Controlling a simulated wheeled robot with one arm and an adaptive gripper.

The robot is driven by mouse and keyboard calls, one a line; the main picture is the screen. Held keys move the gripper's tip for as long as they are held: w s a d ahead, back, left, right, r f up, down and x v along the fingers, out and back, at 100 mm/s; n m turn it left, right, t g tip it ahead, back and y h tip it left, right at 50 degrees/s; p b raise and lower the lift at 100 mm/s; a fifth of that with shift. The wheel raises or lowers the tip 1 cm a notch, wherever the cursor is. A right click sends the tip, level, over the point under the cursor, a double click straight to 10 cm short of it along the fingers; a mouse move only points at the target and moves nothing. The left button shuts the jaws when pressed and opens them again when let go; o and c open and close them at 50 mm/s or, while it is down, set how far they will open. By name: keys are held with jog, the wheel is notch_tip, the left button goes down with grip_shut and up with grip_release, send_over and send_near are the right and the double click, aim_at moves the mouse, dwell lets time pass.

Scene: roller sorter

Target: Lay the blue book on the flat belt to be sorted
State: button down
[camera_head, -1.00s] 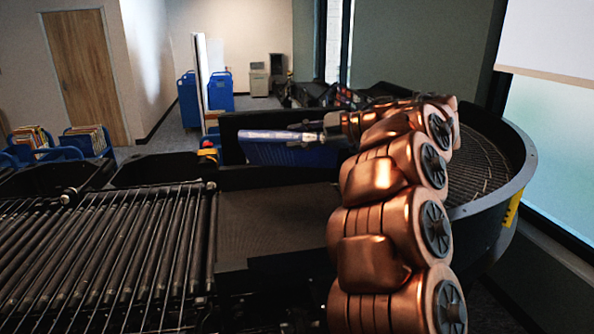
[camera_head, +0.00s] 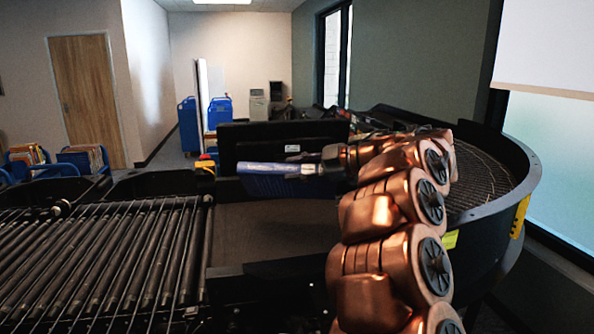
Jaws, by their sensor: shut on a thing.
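The blue book (camera_head: 285,186) is held above the far side of the flat belt, with its light spine edge up and its blue cover facing me. My gripper (camera_head: 308,169) is shut on the book at its right end, and my copper arm reaches in from the right. The flat dark belt (camera_head: 270,235) lies below and nearer to me, and its visible part is bare. I cannot tell whether the book's lower edge touches anything.
A roller section (camera_head: 95,255) with thin rails adjoins the belt on the left. A black panel (camera_head: 240,140) stands behind the book. A curved black sorter wall (camera_head: 515,190) bounds the right. Blue carts (camera_head: 80,160) with books stand at the far left.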

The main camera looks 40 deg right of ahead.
notch_tip(320, 180, down, 11)
jog(key=b, duration=0.7)
jog(key=shift+b, duration=0.4)
jog(key=c, duration=0.7)
grip_release()
jog(key=shift+f, duration=0.1)
jog(key=shift+p+v, duration=1.75)
jog(key=shift+v, duration=2.75)
